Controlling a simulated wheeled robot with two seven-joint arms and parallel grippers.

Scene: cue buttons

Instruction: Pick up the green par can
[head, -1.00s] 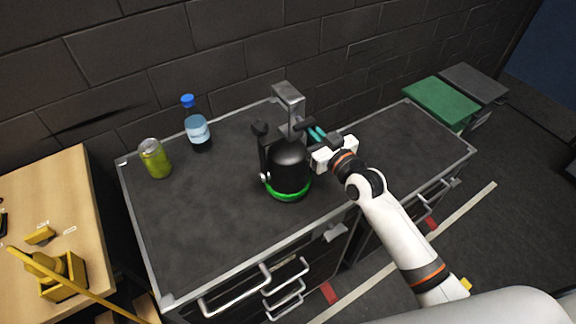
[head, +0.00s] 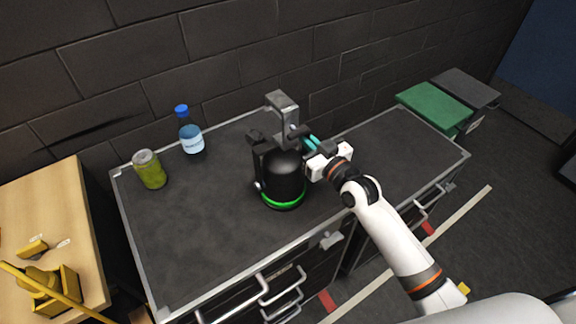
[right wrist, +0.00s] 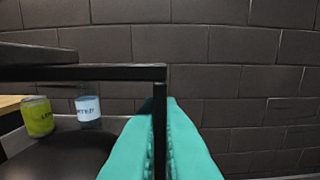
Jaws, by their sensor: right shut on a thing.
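The par can (head: 285,178) is a black, rounded lamp body with a bright green ring round its lower rim. It stands upright on the dark top of the metal cabinet, and I see no clear gap beneath it. A black yoke and a grey clamp (head: 283,104) rise above it. My right gripper (head: 311,143) reaches in from the right, its teal fingers beside the yoke. In the right wrist view, the teal fingers (right wrist: 161,135) are shut on a thin black upright bar of the yoke. My left gripper is out of view.
A yellow-green drink can (head: 150,170) and a blue-capped bottle (head: 191,138) stand at the cabinet's back left. The cabinet top (head: 200,235) is clear at front left and right. A wooden table (head: 60,205) with yellow items is left; green and grey boxes are behind right.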

